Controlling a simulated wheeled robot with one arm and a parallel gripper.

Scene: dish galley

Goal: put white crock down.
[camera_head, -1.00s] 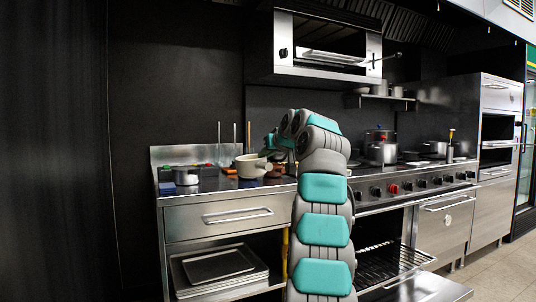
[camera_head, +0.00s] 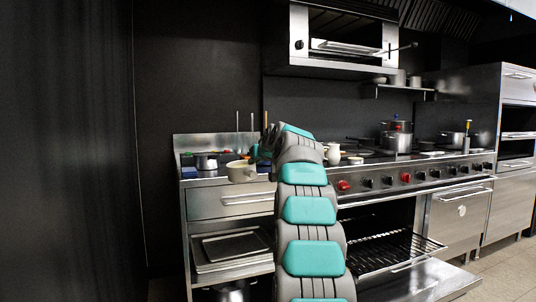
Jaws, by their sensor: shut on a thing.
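The white crock (camera_head: 242,172), a cream round pot, shows at the left of my arm, in front of the steel counter's (camera_head: 232,204) top and close to its front edge. Whether it touches the counter or hangs above it, I cannot tell. My gripper (camera_head: 258,157) is at the crock's right side, shut on it. The fingers are mostly hidden behind my wrist and too small to make out.
A white jug (camera_head: 333,154) stands right of my arm by the range. The oven door (camera_head: 425,280) hangs open low at right.

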